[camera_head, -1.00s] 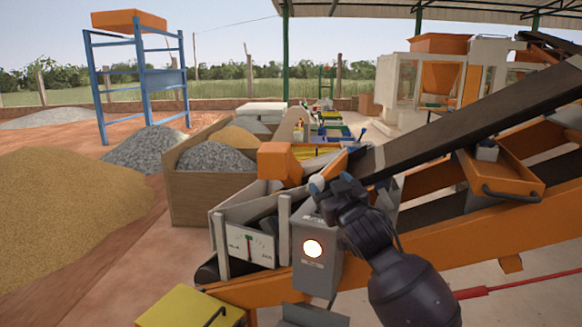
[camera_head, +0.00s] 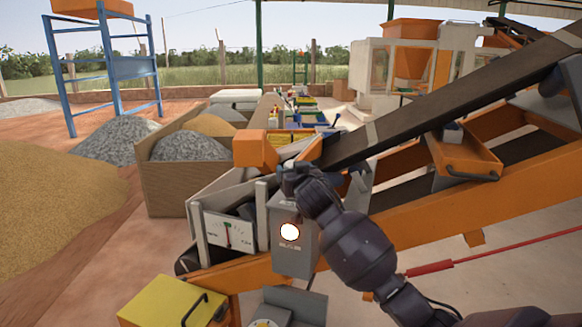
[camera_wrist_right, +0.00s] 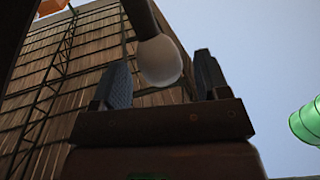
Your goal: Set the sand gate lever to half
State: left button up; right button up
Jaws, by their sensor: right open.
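The lever shows in the right wrist view as a dark rod ending in a pale round knob (camera_wrist_right: 160,61). The knob is between the two dark fingers of my right gripper (camera_head: 290,174), which is open; I see no firm grip on it. In the head view, the gripper is at the top of a grey box (camera_head: 293,260) with a lit round lamp (camera_head: 290,232), and it hides the knob. A white gauge plate (camera_head: 213,231) left of the box has a needle (camera_head: 228,236) that stands roughly upright; its lettering is too small to read. My left gripper is not in view.
An orange-framed conveyor (camera_head: 425,225) with a dark belt (camera_head: 440,112) rises to the right behind my arm. A yellow box (camera_head: 165,303) stands at lower left. Wooden-walled gravel bay (camera_head: 160,188) and sand pile (camera_head: 55,210) lie left.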

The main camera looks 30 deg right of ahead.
jog(key=shift+x, duration=1.3)
jog(key=shift+c, duration=0.4)
jog(key=c, duration=1.2)
jog(key=shift+w, duration=0.15)
